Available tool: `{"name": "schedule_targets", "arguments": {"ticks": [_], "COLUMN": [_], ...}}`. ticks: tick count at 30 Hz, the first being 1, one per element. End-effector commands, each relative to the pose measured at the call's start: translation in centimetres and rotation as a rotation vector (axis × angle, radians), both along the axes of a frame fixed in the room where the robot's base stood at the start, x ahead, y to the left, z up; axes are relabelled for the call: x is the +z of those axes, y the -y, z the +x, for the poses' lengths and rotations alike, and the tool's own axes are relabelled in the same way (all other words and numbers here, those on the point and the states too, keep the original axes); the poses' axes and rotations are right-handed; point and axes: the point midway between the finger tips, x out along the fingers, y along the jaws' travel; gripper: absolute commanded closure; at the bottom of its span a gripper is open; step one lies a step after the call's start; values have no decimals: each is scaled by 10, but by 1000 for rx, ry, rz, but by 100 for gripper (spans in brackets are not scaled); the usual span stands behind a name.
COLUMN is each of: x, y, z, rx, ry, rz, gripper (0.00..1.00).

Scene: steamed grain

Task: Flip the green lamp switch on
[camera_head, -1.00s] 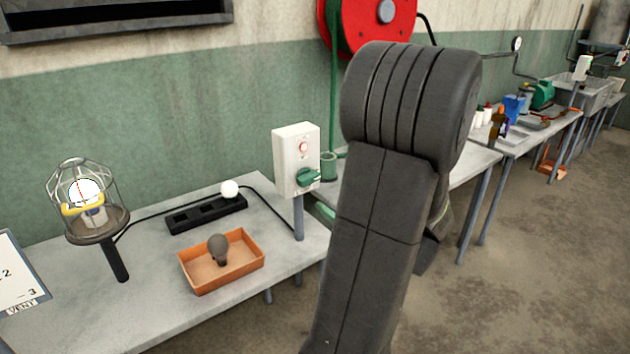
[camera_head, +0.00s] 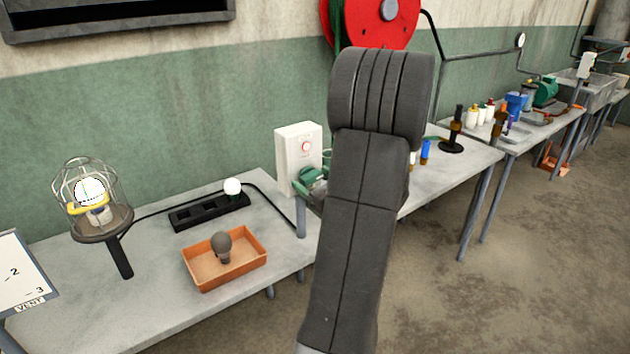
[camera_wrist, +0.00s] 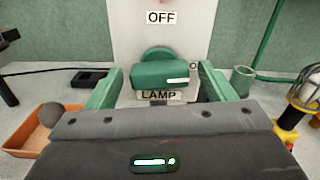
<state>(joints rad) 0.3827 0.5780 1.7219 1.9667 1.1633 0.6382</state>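The green lamp switch (camera_wrist: 158,76) is a rotary knob on a white box (camera_head: 297,155). In the wrist view its bar lies level and its white mark is at the right end, by a partly hidden label starting with "O"; "OFF" is above and "LAMP" below. My gripper (camera_wrist: 160,87) is open, its green fingers apart on either side of the knob, with gaps visible. In the head view my arm hides most of the gripper. The caged lamp (camera_head: 92,200) stands at left with a bright white bulb.
An orange tray (camera_head: 205,278) with a dark bulb (camera_head: 222,245) and a black socket strip (camera_head: 205,212) with a white bulb (camera_head: 232,187) lie on the bench. In the wrist view, a cage with a yellow and red base (camera_wrist: 290,125) stands at right, near a green cup (camera_wrist: 243,79).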

Motion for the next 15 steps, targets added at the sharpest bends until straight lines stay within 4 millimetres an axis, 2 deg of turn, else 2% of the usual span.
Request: {"name": "schedule_targets", "arguments": {"ticks": [1, 6, 7, 15], "x": [0, 0, 0, 1], "y": [0, 0, 0, 0], "z": [0, 0, 0, 0], "rx": [0, 0, 0, 1], "ry": [0, 0, 0, -63], "rz": [0, 0, 0, 84], "gripper": [31, 65, 68, 68]}}
